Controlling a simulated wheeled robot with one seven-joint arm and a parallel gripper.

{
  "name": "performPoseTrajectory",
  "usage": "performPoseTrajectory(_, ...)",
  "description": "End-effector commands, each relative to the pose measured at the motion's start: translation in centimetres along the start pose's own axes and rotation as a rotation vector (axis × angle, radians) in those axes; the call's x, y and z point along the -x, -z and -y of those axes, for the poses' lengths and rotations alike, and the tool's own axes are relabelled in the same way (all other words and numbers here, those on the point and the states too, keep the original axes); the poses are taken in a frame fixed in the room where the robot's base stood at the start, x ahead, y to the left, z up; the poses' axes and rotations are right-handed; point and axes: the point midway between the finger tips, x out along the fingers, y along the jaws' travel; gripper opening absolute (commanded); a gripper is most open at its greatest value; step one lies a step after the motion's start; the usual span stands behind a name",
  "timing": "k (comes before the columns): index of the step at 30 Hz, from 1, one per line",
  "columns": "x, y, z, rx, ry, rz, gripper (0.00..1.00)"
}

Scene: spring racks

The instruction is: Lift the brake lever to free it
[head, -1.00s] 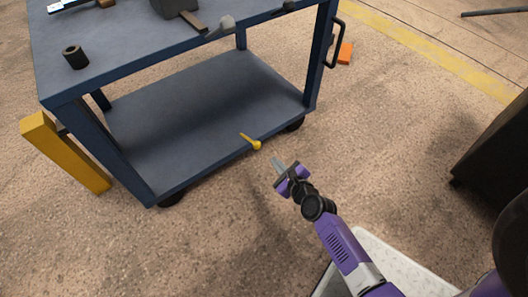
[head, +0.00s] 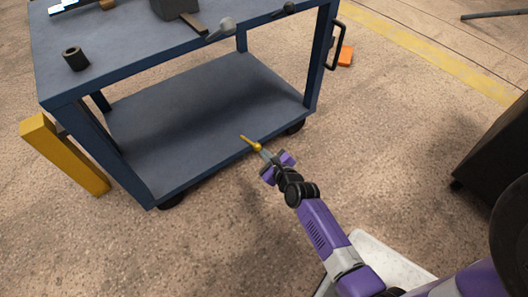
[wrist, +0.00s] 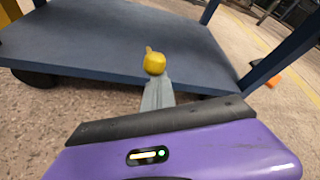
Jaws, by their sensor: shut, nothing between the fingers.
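The brake lever (head: 249,143) is a short yellow bar with a rounded knob at its near end. It sticks out at the front edge of the cart's lower shelf. In the wrist view its knob (wrist: 155,63) shows just beyond my fingertips. My gripper (head: 263,152) is shut and empty, with its tips right at the knob. The wrist view shows the closed grey fingers (wrist: 157,92) pointing at the knob and overlapping its lower side. I cannot tell whether they touch it.
The blue cart (head: 215,110) stands on casters on a speckled floor. Its top carries a dark cylinder (head: 75,59) and several tools. A yellow post (head: 65,155) stands at its left, an orange block (head: 345,56) lies behind right, and a dark cabinet (head: 495,145) stands at right.

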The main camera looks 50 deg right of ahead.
Motion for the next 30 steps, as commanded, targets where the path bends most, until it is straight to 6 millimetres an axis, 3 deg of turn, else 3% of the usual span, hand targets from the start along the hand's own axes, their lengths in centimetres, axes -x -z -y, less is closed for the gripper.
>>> performPoseTrajectory(17, 0.6, -2.2, 0.7, 0.0, -0.003, 0.002, 0.0)
performPoseTrajectory(30, 0.5, -1.9, 0.5, 0.0, -0.001, 0.002, 0.0)
